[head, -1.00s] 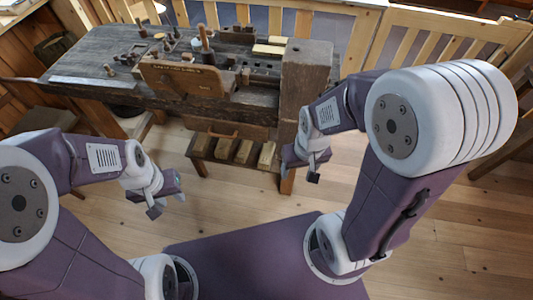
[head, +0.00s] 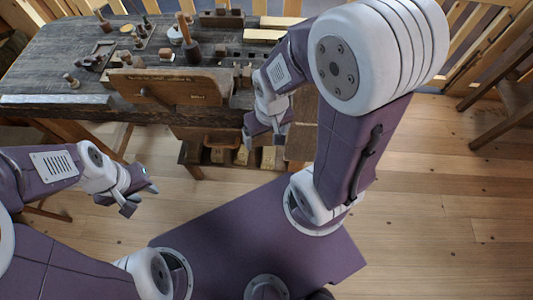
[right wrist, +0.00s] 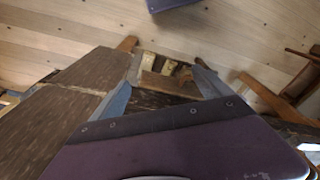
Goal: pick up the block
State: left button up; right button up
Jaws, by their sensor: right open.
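Several pale wooden blocks lie on the low shelf under the workbench, and I cannot tell which one is the task's block. Blocks also show in the right wrist view (right wrist: 148,62), beyond the fingers. My right gripper (right wrist: 163,80) is open, with nothing seen held, near the bench's front right. My left gripper (head: 130,203) hangs over the floor in front of the bench; its jaw opening is too small to judge.
A dark wooden chair or stand (head: 505,95) is at right. The floor (head: 430,200) at right is clear.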

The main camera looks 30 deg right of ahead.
notch_tip(320, 180, down, 44)
jog(key=w+t+b, duration=0.1)
jog(key=w+b, duration=0.2)
jog(key=b, duration=4)
jog(key=m+t+h, duration=0.3)
jog(key=m, duration=0.3)
send_over(270, 154)
jog(key=s+a, duration=0.1)
jog(key=s, duration=0.2)
jog(key=shift+w+a+f+p, duration=0.1)
jog(key=shift+w+f+p, duration=0.1)
jog(key=shift+f, duration=0.3)
jog(key=shift+w+a+f+p, duration=0.1)
jog(key=shift+f+p, duration=0.1)
jog(key=shift+f, duration=0.3)
jog(key=b+x, duration=0.3)
jog(key=shift+s+f, duration=0.15)
jog(key=shift+f, duration=0.1)
jog(key=shift+w+d+f, duration=0.1)
jog(key=shift+w+f, duration=0.15)
jog(key=shift+f, duration=0.05)
jog(key=b+x, duration=0.2)
jog(key=x, duration=0.1)
jog(key=b+x, duration=0.2)
jog(key=shift+a, duration=0.35)
jog(key=shift+w+f, duration=0.1)
jog(key=shift+w, duration=0.05)
jog(key=c, duration=1.9)
